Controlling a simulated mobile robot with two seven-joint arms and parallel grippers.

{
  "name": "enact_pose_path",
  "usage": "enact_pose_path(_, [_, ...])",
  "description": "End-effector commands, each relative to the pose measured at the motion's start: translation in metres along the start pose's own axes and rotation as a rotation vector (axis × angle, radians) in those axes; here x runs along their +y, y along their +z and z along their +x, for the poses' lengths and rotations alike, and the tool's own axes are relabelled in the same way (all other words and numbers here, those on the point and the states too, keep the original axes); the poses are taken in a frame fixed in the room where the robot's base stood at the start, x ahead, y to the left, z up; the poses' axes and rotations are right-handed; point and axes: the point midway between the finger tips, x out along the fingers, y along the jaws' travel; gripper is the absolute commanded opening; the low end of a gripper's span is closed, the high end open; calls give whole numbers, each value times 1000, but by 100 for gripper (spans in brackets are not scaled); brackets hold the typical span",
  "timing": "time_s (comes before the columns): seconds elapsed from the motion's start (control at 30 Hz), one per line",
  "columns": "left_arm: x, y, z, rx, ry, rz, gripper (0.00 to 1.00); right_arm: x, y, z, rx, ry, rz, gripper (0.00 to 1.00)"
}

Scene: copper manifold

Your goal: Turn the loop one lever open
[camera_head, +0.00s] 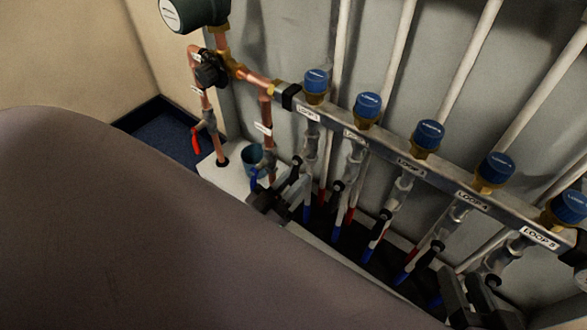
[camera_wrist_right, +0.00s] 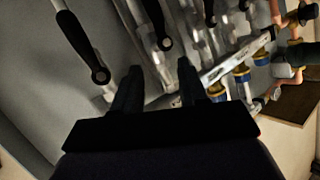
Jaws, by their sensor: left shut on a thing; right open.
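The manifold bar (camera_head: 385,160) runs diagonally down to the right, with a row of blue-capped loops. The LOOP 1 label (camera_head: 308,113) is at its left end, under a blue cap (camera_head: 316,80). Below it is the black loop one lever (camera_head: 296,163). My left gripper (camera_head: 283,190) is at this lever and shut on it; its fingers hide much of the handle. My right gripper (camera_head: 478,300) is open near the loop 5 end. In the right wrist view its two fingers (camera_wrist_right: 158,88) are apart, with nothing clearly between them.
A red handle (camera_head: 196,140) and a teal cup (camera_head: 253,155) are at the left. My own body hides the lower left.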

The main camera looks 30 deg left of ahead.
Motion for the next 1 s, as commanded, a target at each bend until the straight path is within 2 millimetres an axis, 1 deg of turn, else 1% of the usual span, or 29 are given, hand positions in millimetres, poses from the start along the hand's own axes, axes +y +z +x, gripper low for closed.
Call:
enact_pose_path(0.27, [2, 0, -1, 0, -1, -12, 0, 0, 0, 0, -1, -1, 0, 43])
enact_pose_path(0.3, [2, 0, -1, 0, -1, -13, 28, -1, 1, 0, -1, -1, 0, 43])
enact_pose_path(0.37, [2, 0, -1, 0, -1, -12, 45, -1, 1, 0, -2, -1, 0, 43])
enact_pose_path(0.77, [1, 1, 0, 1, 0, -6, 45, 0, 2, 0, -2, -1, -1, 43])
enact_pose_path(1.0, [1, 6, -2, 1, 1, -7, 45, 3, 4, 0, 6, 10, -20, 43])
